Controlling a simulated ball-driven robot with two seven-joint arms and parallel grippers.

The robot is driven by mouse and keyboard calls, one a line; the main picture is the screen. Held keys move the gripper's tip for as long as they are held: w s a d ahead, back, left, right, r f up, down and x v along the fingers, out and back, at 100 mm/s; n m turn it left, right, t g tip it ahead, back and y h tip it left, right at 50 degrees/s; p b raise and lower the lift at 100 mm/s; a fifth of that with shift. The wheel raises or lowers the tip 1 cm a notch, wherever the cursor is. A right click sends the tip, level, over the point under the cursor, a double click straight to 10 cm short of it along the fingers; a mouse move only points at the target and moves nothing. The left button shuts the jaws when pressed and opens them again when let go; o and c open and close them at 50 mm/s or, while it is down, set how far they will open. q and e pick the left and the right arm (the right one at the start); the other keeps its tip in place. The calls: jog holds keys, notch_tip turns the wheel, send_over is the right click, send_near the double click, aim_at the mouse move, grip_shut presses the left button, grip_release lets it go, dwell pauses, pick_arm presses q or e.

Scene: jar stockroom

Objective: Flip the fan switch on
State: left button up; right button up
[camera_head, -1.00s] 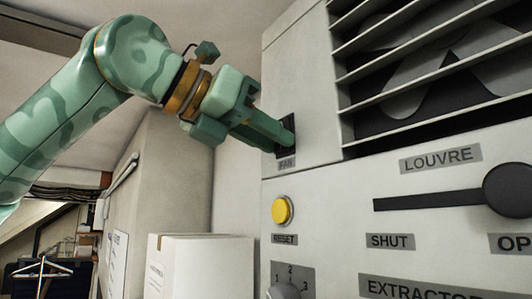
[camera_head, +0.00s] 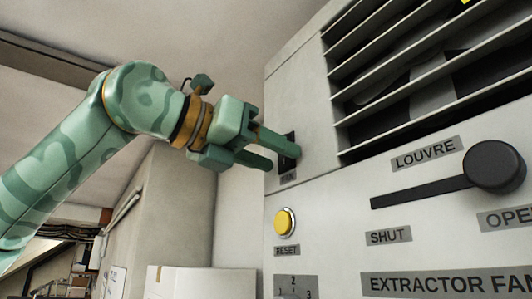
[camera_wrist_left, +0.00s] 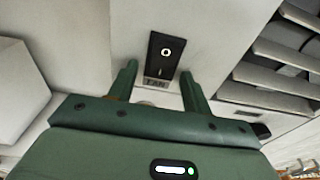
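The fan switch (camera_head: 289,146) is a black rocker in a dark plate on the white panel, above a grey FAN label (camera_head: 288,176). In the left wrist view the rocker (camera_wrist_left: 166,56) faces me, with a bright ring mark and a fainter line below it. I cannot tell which end is pressed in. My left gripper (camera_head: 284,158) is open and empty at the switch. In the wrist view its two green fingers (camera_wrist_left: 158,69) stand apart, on either side of the label just below the rocker. Contact is not clear. My right gripper is out of view.
A yellow reset button (camera_head: 285,221) sits below the switch. The louvre lever's black knob (camera_head: 494,166) is to the right, near the OPEN label. Slatted vents (camera_head: 420,75) lie above it. A numbered dial (camera_head: 294,290) and a white box (camera_head: 200,281) are low in view.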

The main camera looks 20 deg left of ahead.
pick_arm(q)
jog(key=b+v, duration=0.3)
jog(key=v, duration=1.3)
jog(key=shift+s, duration=0.2)
jog(key=shift+a, duration=0.15)
jog(key=shift+w+f, duration=0.1)
